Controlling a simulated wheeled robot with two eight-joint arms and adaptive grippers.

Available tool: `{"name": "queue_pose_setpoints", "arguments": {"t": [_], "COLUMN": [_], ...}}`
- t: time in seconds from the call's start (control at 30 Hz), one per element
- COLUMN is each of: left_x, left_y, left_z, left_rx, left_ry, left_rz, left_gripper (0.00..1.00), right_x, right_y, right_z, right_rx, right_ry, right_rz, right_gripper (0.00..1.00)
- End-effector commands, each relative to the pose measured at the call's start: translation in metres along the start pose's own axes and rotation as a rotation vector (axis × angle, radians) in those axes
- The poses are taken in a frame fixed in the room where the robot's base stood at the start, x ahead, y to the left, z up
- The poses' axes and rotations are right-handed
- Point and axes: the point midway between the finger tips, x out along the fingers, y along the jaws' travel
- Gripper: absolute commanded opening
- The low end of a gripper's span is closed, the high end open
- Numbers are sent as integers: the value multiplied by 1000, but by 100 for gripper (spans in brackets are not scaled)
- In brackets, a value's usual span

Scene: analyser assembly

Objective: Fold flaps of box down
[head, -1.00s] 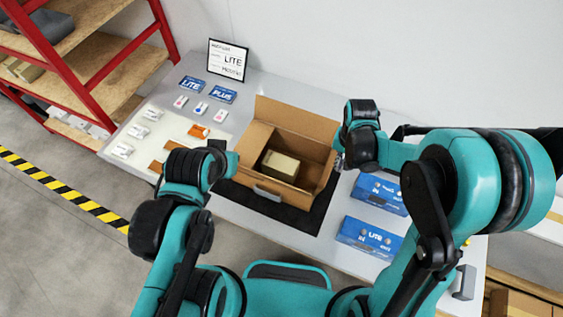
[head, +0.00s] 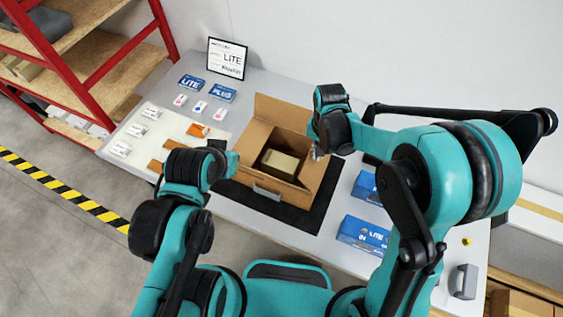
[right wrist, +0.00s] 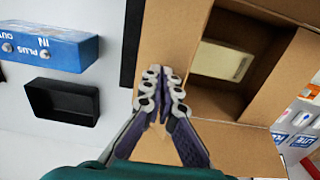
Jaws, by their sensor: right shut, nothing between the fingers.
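An open cardboard box (head: 256,137) stands on a dark mat, with a beige device (head: 281,163) inside. Its back flap (head: 290,116) stands up, and it also shows in the right wrist view (right wrist: 238,148). The right-side flap (head: 322,188) spreads outward; in the right wrist view that flap (right wrist: 178,35) lies under my fingers. My right gripper (head: 318,153) is shut and empty above the box's right edge; its fingertips (right wrist: 160,85) meet in the right wrist view. My left gripper (head: 229,163) is beside the box's left side; its fingers are too hidden to tell their state.
Blue boxes (head: 364,235) lie right of the mat (head: 290,214). A black tray (right wrist: 62,100) shows in the right wrist view. Small parts and cards (head: 192,83) lie to the left, with a sign (head: 227,58) behind. A red-framed shelf (head: 100,60) stands at far left.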

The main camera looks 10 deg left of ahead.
Motion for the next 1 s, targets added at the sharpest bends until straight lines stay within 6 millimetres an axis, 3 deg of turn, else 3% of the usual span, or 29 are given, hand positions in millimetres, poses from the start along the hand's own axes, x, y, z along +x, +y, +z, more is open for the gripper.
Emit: {"name": "queue_pose_setpoints", "arguments": {"t": [0.5,0.8,1.0], "left_x": [19,33,32], "left_y": [0,0,0], "left_z": [14,24,23], "left_rx": [0,0,0], "left_ry": [0,0,0], "left_rz": [0,0,0], "left_gripper": [0,0,0], "right_x": [24,43,42], "right_y": [-30,-41,-42], "right_z": [0,0,0], "right_rx": [-1,-1,-1], "right_ry": [0,0,0], "right_rz": [0,0,0], "right_gripper": [0,0,0]}}
